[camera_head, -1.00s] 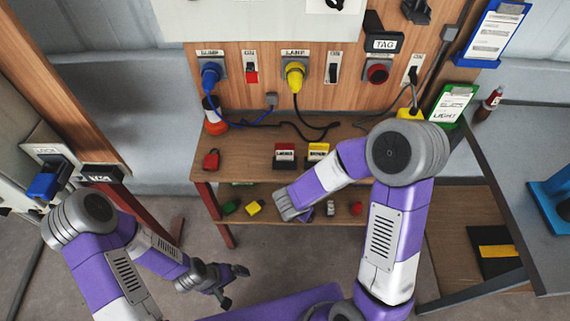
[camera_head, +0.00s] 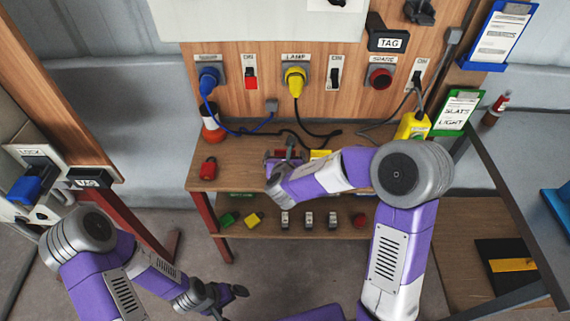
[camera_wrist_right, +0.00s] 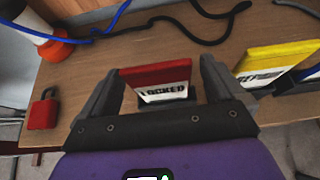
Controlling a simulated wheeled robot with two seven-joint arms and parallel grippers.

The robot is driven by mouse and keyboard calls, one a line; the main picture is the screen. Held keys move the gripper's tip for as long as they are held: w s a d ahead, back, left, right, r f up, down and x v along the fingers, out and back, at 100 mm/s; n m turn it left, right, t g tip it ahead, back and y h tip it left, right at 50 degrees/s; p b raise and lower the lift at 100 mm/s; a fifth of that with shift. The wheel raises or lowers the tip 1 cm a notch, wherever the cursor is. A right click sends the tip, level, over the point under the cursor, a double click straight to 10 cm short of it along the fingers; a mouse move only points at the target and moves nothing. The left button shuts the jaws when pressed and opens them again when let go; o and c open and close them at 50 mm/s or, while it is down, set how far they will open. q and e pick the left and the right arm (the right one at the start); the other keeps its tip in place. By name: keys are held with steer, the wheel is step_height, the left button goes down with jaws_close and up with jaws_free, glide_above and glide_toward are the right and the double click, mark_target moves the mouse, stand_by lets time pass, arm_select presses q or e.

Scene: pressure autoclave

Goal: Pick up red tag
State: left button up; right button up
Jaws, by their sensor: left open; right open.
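The red tag (camera_wrist_right: 158,76) stands on the wooden table in the right wrist view, with a white panel reading "LOCKED". My right gripper (camera_wrist_right: 152,75) is open, with one finger on each side of the tag; I cannot tell whether either finger touches it. In the head view the right gripper (camera_head: 284,158) is at the tabletop and hides most of the red tag. My left gripper (camera_head: 238,294) is open and empty, low at the left, away from the table.
A yellow tag (camera_wrist_right: 276,65) stands close to the right finger. A red padlock (camera_head: 208,169) is at the table's left, beside an orange and white object (camera_head: 212,122). Blue and black cables lie behind. The lower shelf (camera_head: 270,224) holds several small items.

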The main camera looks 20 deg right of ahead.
steer(key=shift+w+f, duration=0.1)
steer(key=shift+w, duration=0.1)
steer(key=c, duration=1)
